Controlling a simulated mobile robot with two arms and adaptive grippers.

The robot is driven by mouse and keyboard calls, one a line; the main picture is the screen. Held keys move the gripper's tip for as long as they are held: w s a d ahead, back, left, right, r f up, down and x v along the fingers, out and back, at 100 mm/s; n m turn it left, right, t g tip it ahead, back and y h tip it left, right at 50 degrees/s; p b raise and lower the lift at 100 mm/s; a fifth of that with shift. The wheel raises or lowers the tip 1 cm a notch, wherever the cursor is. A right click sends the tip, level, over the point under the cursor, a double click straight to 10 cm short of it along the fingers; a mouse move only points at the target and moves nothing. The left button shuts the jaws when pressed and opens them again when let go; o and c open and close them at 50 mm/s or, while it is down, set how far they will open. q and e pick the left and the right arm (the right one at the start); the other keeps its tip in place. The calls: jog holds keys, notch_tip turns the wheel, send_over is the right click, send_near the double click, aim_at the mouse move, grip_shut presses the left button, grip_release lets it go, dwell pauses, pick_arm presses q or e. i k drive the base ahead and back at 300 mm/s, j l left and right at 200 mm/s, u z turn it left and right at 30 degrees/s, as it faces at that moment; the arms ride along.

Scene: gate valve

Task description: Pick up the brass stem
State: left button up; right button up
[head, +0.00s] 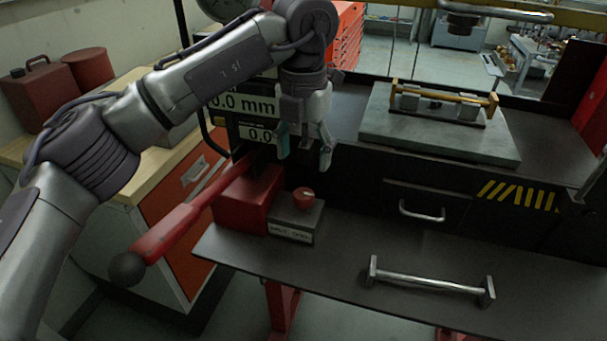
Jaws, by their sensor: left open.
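The brass stem (445,95) appears as a long yellow-gold rod lying across a small dark holder (428,112) on a thick grey slab (400,140) at the back right. Brass-coloured end pieces show at both ends of it. A silvery part sits just in front of the rod and hides some of it. My left gripper (304,152) is open and empty, pointing down, with teal fingertips. It is to the left of the slab, apart from the stem, above the dark bench near a display. My right gripper is not in view.
A red lever (190,210) with a black ball end reaches out front left. A red knob (304,198) on a grey box stands below my left gripper. A metal bar handle (430,282) is at the front shelf. A drawer handle (421,212) is below the slab.

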aim_at(491, 106)
jog(key=k, duration=1)
